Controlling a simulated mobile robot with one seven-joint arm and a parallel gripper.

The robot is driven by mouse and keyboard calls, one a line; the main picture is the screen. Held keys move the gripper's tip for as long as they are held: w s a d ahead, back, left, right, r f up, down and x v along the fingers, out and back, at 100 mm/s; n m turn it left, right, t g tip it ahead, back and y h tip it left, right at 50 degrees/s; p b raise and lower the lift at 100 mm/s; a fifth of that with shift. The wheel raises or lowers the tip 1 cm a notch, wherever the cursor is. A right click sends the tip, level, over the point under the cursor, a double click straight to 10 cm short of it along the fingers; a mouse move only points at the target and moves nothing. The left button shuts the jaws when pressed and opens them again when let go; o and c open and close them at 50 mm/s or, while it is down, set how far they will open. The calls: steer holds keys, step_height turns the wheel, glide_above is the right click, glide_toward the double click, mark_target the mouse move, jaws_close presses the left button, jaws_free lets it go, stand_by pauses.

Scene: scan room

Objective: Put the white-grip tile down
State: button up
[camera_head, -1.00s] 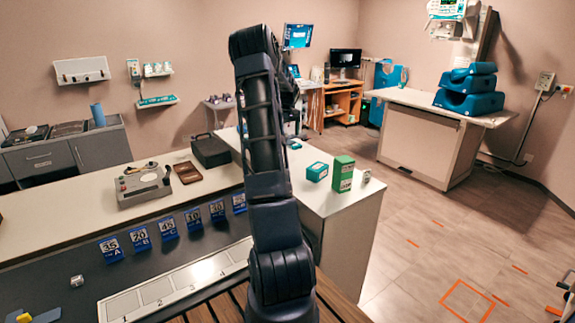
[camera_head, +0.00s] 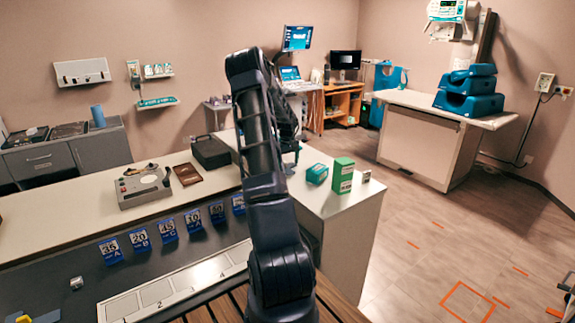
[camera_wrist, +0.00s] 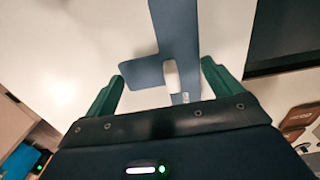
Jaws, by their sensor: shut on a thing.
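In the wrist view, my gripper (camera_wrist: 163,70) has its two green fingers on either side of the white grip (camera_wrist: 170,74) of a flat blue-grey tile (camera_wrist: 177,35). It is shut on this grip. The tile has an angular outline, with one arm to the left and one running up past the top edge. A pale surface (camera_wrist: 60,50) lies behind it. I cannot tell whether the tile touches that surface.
The white counter (camera_head: 80,221) bears a grey device (camera_head: 143,187), a brown tray (camera_head: 187,174) and a black case (camera_head: 210,151).

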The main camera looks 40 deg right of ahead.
steer(key=shift+f, duration=0.5)
steer(key=o, duration=0.8)
steer(key=shift+f, duration=0.1)
